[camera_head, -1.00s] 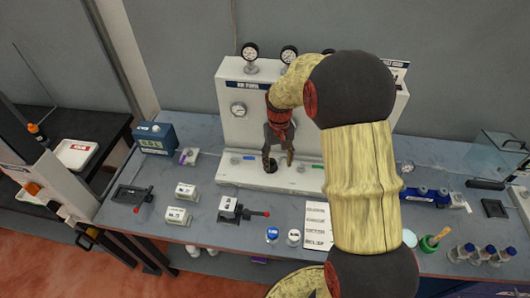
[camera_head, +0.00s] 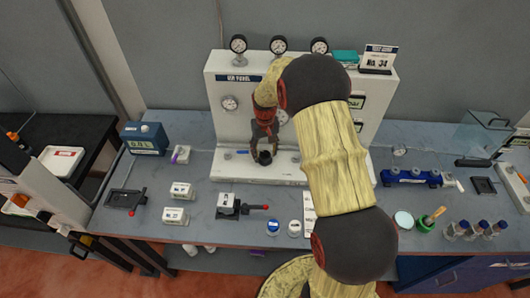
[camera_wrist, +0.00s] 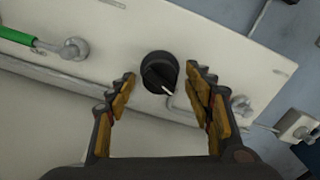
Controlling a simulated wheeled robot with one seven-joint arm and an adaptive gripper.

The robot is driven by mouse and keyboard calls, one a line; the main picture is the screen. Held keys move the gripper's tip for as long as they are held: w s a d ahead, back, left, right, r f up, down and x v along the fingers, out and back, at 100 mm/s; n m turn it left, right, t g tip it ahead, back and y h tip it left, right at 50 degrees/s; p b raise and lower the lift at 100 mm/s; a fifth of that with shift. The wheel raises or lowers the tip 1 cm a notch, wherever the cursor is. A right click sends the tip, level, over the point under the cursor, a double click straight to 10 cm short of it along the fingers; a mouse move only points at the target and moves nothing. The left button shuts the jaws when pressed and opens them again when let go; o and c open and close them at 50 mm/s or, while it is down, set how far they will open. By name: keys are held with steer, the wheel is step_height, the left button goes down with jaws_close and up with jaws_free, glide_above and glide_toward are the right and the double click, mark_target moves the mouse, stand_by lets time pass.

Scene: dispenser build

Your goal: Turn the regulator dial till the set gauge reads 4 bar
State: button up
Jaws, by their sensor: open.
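The regulator dial is a round black knob (camera_wrist: 158,72) with a white pointer mark, on the pale base ledge of the air panel (camera_head: 220,140). It also shows in the head view (camera_head: 265,158). My gripper (camera_wrist: 161,82) is open, its fingers on either side of the knob with gaps in the wrist view. In the head view my gripper (camera_head: 265,150) points down at the knob; contact cannot be told. A round gauge (camera_head: 229,103) is on the panel face, and another is partly hidden behind my arm. Which is the set gauge, and its reading, are too small to tell.
Several gauges, such as the left one (camera_head: 238,44), stand on the panel's top. A small vice-like block with a red-tipped handle (camera_head: 235,205) is on the bench in front. Bottles stand at right.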

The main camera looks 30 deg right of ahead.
steer(key=shift+c, duration=1.2)
steer(key=c, duration=0.9)
